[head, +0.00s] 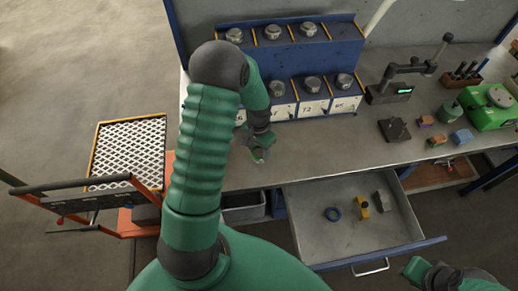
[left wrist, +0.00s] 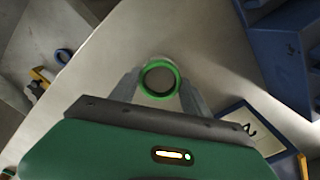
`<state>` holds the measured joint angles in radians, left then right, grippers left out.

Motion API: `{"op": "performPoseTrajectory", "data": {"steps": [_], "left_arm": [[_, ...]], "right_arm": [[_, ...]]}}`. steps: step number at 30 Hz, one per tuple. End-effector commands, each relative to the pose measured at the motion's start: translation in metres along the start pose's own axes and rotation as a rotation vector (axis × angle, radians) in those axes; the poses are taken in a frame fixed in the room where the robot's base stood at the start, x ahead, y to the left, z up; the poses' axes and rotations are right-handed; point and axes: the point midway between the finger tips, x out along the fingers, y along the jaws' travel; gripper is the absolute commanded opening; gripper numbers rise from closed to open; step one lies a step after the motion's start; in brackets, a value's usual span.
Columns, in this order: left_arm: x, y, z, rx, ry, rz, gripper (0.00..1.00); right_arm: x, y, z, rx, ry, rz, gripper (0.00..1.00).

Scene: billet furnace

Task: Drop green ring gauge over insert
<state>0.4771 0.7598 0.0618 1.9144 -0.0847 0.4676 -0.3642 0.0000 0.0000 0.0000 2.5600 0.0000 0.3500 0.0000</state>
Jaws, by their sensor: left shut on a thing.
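The green ring gauge (left wrist: 159,78) shows as a bright green ring between the two fingers of my left gripper (left wrist: 158,86) in the left wrist view. The fingers are closed on its sides. In the head view my left gripper (head: 257,155) is over the grey bench (head: 300,150), left of centre and in front of the blue rack. The ring is too small there to tell its height above the bench. I cannot identify the insert for certain; the ring's opening shows only a plain grey-brown surface.
A blue rack (head: 345,35) with silver round pieces and white labels stands close behind the gripper. An open drawer (head: 330,245) in front holds a blue ring (head: 332,214) and a yellow piece (head: 363,207). A gauge stand (head: 385,92) and small blocks are at right.

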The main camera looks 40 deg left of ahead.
Motion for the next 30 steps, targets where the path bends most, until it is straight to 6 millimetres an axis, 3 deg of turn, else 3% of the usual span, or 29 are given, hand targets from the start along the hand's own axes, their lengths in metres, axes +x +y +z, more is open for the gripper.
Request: {"op": "performPoseTrajectory", "data": {"steps": [3,4,6,16,30], "left_arm": [[0.003,0.0,0.0,0.0,0.0,0.0,0.0],[0.003,0.0,0.0,0.0,0.0,0.0,0.56],[0.002,0.0,0.0,0.0,0.0,0.0,0.64],[0.0,0.0,0.0,0.0,0.0,0.0,0.64],[-0.046,0.0,0.0,0.0,0.0,0.0,0.64]], "right_arm": [[0.002,0.0,0.001,0.0,0.0,0.0,0.22],[0.002,0.0,0.001,0.0,0.0,0.0,0.22],[0.001,0.0,0.0,0.0,0.0,0.0,0.22],[-0.001,0.0,0.0,0.0,0.0,0.0,0.22],[-0.038,0.0,-0.009,0.0,0.0,0.0,0.22]]}}
